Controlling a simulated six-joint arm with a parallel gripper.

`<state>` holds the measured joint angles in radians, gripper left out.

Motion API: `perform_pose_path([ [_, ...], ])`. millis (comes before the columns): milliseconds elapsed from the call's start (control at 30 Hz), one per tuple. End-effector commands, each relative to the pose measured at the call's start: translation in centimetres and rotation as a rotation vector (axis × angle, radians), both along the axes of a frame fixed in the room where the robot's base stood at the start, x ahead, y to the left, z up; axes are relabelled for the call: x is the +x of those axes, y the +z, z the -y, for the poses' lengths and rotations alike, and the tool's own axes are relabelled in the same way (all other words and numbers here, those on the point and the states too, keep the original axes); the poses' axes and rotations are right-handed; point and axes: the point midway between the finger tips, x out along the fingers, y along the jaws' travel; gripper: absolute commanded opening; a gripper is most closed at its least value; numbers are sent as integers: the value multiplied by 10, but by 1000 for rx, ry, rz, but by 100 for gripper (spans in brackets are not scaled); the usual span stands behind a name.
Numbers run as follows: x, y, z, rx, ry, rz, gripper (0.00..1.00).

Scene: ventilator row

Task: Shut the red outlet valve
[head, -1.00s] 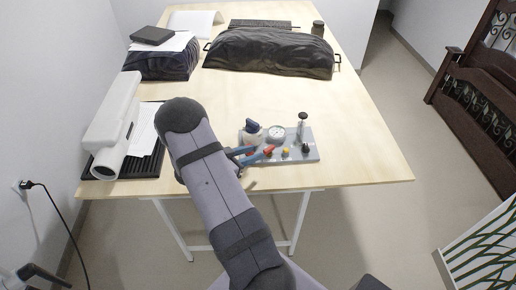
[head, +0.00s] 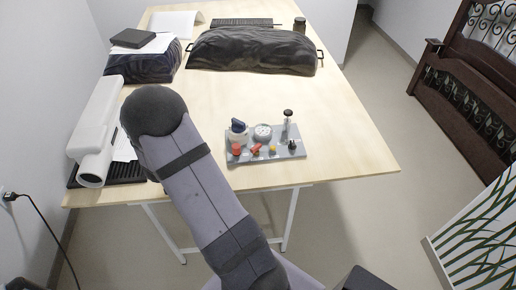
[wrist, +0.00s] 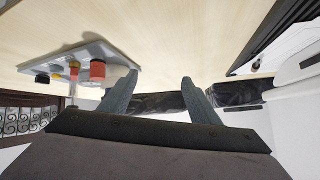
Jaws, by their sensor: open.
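A grey board (head: 232,160) carries the fittings near the table's front edge. A red knob (head: 236,150) sits at its front left corner, and a slanted red handle (head: 257,149) stands to its right. I cannot tell which one is the outlet valve. In the wrist view the red knob (wrist: 97,70) is the nearest fitting, left of my gripper, with a redder-orange piece (wrist: 74,69) behind it. My gripper (wrist: 158,80) is open with nothing between its fingers, apart from the board. In the head view my arm hides it.
The board also holds a yellow knob (head: 273,150), a black knob (head: 292,145), a round gauge (head: 263,131), a blue-topped part (head: 238,126) and an upright post (head: 288,122). A white device (head: 97,130) stands at the left. The table (head: 345,150) is clear right of the board.

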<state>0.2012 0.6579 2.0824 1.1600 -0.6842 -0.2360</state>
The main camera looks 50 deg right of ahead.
Motion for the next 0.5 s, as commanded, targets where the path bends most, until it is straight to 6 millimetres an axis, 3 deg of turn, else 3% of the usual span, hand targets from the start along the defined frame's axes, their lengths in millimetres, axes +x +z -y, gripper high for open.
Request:
perform_pose_path([
  [33, 14, 10, -31, 59, 121, 6, 56],
  [100, 22, 18, -75, 139, 285, -14, 56],
  [200, 13, 27, -136, 242, 505, -82, 56],
  [333, -29, 32, -198, 351, 733, -223, 56],
  [500, -97, 32, -231, 454, 884, -424, 56],
])
